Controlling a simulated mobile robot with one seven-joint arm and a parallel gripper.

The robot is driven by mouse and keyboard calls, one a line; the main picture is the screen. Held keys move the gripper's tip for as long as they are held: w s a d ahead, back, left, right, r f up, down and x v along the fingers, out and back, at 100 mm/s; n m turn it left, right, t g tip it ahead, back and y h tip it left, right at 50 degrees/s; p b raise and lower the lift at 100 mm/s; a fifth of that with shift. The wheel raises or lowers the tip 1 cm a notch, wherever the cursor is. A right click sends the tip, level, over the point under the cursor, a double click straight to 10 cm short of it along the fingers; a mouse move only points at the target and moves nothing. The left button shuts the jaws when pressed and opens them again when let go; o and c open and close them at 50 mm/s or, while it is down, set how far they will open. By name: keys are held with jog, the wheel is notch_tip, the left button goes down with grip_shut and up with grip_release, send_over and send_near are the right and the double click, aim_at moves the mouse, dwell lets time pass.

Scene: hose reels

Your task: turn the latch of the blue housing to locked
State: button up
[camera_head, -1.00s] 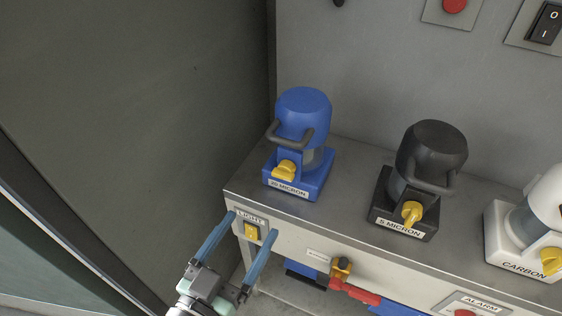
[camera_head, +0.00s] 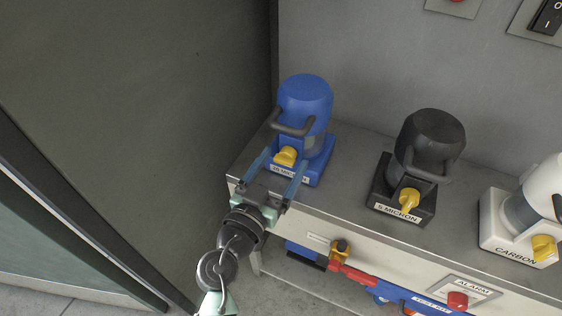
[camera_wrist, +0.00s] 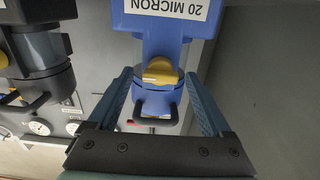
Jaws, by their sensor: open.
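The blue housing (camera_head: 305,103) stands at the left end of the metal bench, with a dark handle and a label that reads 20 MICRON in the wrist view. Its yellow latch (camera_head: 285,156) sits low on the front; it also shows in the wrist view (camera_wrist: 160,72). My gripper (camera_head: 281,163) is open, with its two blue fingers reaching toward the housing's front. In the wrist view the fingers lie on either side of the latch, with gaps to it; I cannot tell whether they reach its depth.
A black housing (camera_head: 430,140) with its own yellow latch stands to the right, and a white CARBON housing (camera_head: 520,212) beyond it. A dark wall panel (camera_head: 130,110) is close on the left. The bench front carries a red alarm button (camera_head: 457,300) and a red-handled valve (camera_head: 350,272).

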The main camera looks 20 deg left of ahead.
grip_shut()
dwell(0.4)
jog(key=shift+n, duration=0.3)
jog(key=n+b, duration=0.1)
jog(key=n, duration=0.2)
jog(key=shift+n, duration=0.3)
jog(key=n, duration=0.4)
jog(key=shift+a+n, duration=0.15)
jog(key=shift+n, duration=0.15)
jog(key=n, duration=0.4)
jog(key=shift+f+n+p, duration=0.1)
jog(key=shift+n+p, duration=0.2)
jog(key=shift+p, duration=0.1)
jog(key=shift+n+p, duration=0.6)
jog(key=shift+n, duration=1.6)
jog(key=shift+f, duration=0.1)
